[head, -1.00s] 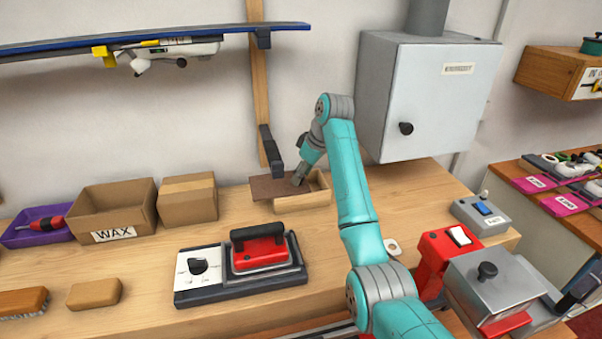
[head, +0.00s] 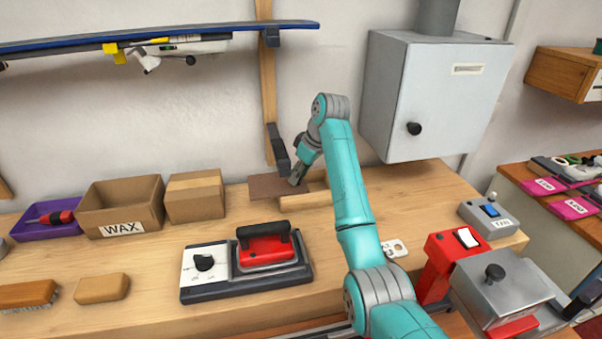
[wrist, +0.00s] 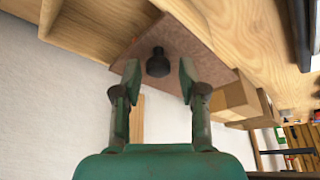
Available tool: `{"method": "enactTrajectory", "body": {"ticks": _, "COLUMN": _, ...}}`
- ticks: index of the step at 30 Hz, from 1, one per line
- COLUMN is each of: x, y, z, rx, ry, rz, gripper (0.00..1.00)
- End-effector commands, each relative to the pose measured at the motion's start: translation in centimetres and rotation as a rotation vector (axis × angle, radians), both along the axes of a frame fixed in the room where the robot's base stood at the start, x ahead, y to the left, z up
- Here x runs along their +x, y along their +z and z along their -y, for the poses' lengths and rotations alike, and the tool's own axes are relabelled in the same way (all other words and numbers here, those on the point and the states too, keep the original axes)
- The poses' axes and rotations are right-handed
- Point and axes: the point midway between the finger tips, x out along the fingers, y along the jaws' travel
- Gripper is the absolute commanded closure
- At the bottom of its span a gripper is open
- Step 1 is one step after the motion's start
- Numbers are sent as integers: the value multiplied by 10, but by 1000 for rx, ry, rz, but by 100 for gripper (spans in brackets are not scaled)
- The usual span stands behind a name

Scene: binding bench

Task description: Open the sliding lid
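The sliding lid (head: 267,186) is a flat brown panel on a pale wooden box (head: 303,201) at the back of the bench. The lid sticks out past the box to the left, and part of the box is uncovered on the right. In the wrist view the lid (wrist: 190,47) carries a black round knob (wrist: 158,63), and part of the open box (wrist: 85,28) shows beside it. My gripper (wrist: 159,75) is open, with one finger on each side of the knob and a visible gap to both. In the head view my gripper (head: 296,180) hides the knob.
A cardboard box (head: 195,197) and an open WAX box (head: 122,205) stand left of the lid, with a small bench gap. A red iron (head: 268,250) on its base is in front. A grey cabinet (head: 435,95) hangs behind right of my arm.

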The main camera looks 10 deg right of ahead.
Motion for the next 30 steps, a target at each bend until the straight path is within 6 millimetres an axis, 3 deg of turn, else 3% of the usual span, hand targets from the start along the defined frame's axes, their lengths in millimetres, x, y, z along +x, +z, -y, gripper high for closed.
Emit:
{"method": "enactTrajectory", "body": {"ticks": 11, "x": 0, "y": 4, "z": 0, "rx": 0, "ry": 0, "rz": 1, "gripper": 50}}
{"method": "enactTrajectory", "body": {"ticks": 24, "x": 1, "y": 74, "z": 0, "rx": -1, "ry": -1, "rz": 2, "gripper": 50}}
{"method": "enactTrajectory", "body": {"ticks": 30, "x": 1, "y": 95, "z": 0, "rx": 1, "ry": 0, "rz": 2, "gripper": 50}}
